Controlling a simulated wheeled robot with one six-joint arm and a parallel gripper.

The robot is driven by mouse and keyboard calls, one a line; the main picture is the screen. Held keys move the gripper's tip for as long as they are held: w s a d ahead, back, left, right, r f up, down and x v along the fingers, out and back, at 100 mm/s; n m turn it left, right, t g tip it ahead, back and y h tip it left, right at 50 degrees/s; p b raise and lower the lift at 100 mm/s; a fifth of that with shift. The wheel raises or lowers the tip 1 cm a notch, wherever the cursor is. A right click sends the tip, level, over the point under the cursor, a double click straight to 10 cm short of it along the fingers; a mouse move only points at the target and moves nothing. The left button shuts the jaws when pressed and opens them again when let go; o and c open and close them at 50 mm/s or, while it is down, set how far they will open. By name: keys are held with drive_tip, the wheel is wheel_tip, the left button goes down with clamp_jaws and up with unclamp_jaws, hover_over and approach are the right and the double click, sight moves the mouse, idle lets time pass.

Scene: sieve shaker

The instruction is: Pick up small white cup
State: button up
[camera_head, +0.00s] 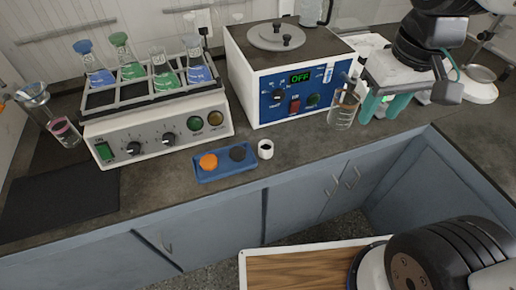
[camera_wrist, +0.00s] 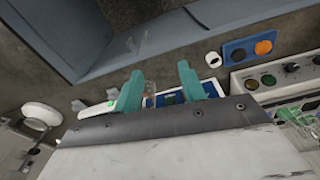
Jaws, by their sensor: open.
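The small white cup (camera_head: 266,153) stands upright on the dark counter, just right of a blue tray (camera_head: 225,173), with a dark opening at its top. It also shows in the wrist view (camera_wrist: 213,60), up and to the right of my fingers. My gripper (camera_head: 383,112) is at the right in the head view, well apart from the cup, near a glass beaker (camera_head: 342,113). Its two teal fingers (camera_wrist: 159,76) are spread in the wrist view, with nothing held between them.
The blue tray holds an orange and a dark round piece. A shaker with several flasks (camera_head: 157,133) stands at left, and a white box with a blue panel (camera_head: 291,95) stands behind the cup. The counter's front edge is close to the cup. A dark mat (camera_head: 60,203) lies at far left.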

drive_tip(key=w+a+f+n, duration=0.3)
drive_tip(key=w+a+f, duration=0.3)
drive_tip(key=w+a, duration=0.25)
drive_tip(key=n+g, duration=0.1)
drive_tip(key=n, duration=0.2)
approach(266, 145)
drive_tip(key=s, duration=0.1)
drive_tip(key=f, duration=0.7)
drive_tip(key=shift+s+a+f, duration=0.1)
drive_tip(key=shift+s+f, duration=0.2)
drive_tip(key=shift+f, duration=0.3)
drive_tip(key=shift+c, duration=0.3)
drive_tip(key=c, duration=0.6)
